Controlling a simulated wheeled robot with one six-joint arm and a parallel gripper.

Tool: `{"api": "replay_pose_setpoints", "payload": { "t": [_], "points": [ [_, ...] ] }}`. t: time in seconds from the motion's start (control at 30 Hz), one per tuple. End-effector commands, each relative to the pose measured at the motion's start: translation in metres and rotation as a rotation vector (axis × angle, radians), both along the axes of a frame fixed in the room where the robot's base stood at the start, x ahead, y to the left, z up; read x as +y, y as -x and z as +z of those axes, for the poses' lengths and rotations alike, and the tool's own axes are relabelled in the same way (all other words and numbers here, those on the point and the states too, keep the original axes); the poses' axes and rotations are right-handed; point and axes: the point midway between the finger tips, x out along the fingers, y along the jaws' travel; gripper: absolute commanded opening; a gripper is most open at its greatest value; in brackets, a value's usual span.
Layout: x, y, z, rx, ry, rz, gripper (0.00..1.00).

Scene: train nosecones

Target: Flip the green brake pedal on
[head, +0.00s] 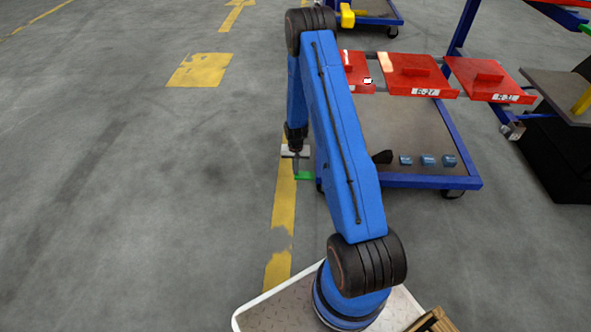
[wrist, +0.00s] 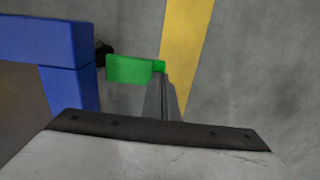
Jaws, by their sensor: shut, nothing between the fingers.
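The green brake pedal (head: 305,175) is a small flat green plate at the left corner of the blue cart, low near the floor. In the wrist view the green pedal (wrist: 130,69) lies just beyond my fingertips, mostly to their left. My gripper (head: 295,174) points down beside the pedal's left end in the head view. In the wrist view my gripper (wrist: 159,78) is shut and empty, with its tips overlapping the pedal's right end. I cannot tell whether they touch it. The pedal's hinge is not clear.
The blue cart frame (wrist: 68,60) is left of the pedal in the wrist view. The cart's deck (head: 400,130) carries several small blue parts (head: 428,160) under red trays (head: 418,73). Open grey floor with a yellow line (head: 283,215) lies to the left.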

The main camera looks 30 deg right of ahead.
Motion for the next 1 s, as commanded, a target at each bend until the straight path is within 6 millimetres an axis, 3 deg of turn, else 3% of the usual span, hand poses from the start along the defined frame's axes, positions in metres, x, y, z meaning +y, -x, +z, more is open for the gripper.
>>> {"api": "replay_pose_setpoints", "payload": {
  "t": [0.43, 1.0],
  "points": [
    [0.003, -0.002, -0.008, 0.001, 0.001, 0.001, 0.0],
    [0.009, -0.006, -0.046, 0.001, 0.002, 0.0, 0.0]
  ]
}}
